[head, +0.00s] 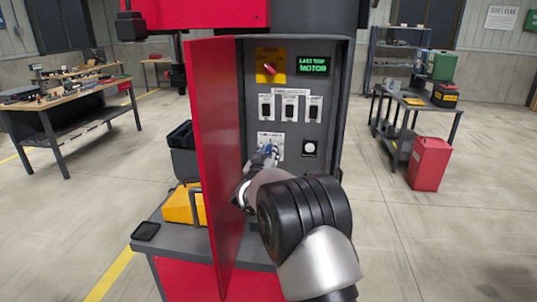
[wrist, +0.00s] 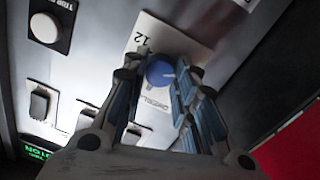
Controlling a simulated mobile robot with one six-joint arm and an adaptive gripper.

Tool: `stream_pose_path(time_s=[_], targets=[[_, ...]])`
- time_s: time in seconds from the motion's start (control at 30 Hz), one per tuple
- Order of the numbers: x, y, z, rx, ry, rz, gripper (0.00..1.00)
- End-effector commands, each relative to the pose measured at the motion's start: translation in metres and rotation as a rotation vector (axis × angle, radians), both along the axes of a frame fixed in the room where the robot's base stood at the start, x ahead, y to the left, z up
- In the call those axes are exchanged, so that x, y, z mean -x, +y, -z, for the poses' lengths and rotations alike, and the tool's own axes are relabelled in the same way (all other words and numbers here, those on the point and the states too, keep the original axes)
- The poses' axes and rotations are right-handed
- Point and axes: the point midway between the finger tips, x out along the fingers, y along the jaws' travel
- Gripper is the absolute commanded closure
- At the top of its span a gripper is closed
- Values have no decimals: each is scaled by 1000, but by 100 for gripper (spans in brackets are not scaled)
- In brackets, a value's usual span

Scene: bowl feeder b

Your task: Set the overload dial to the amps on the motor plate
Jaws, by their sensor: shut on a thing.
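The overload dial is a round blue knob (wrist: 159,72) on a white scale plate (wrist: 178,42). In the wrist view the plate shows a "12" and part of the word "OVERLOAD"; the other marks and the pointer are hidden or unreadable. My gripper (wrist: 157,76) is shut on the knob, with fingers on both sides of it. In the head view the plate (head: 265,139) sits low on the open cabinet's panel, and my gripper (head: 270,155) reaches it from the front. I cannot make out a motor plate in either view.
The red cabinet door (head: 213,150) stands open just left of my arm. Above the dial are three black switches (head: 290,108), a red rotary switch (head: 269,69) on yellow and a green "LAST TRIP MOTOR" display (head: 313,65). A white button (head: 309,148) is to the right.

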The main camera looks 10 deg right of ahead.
Motion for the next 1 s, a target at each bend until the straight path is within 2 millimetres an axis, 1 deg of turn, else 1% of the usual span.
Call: stream_pose_path(time_s=[0.27,1.0], targets=[[0,0,0,-128,-41,0,97],[1,-1,0,-754,-245,1,97]])
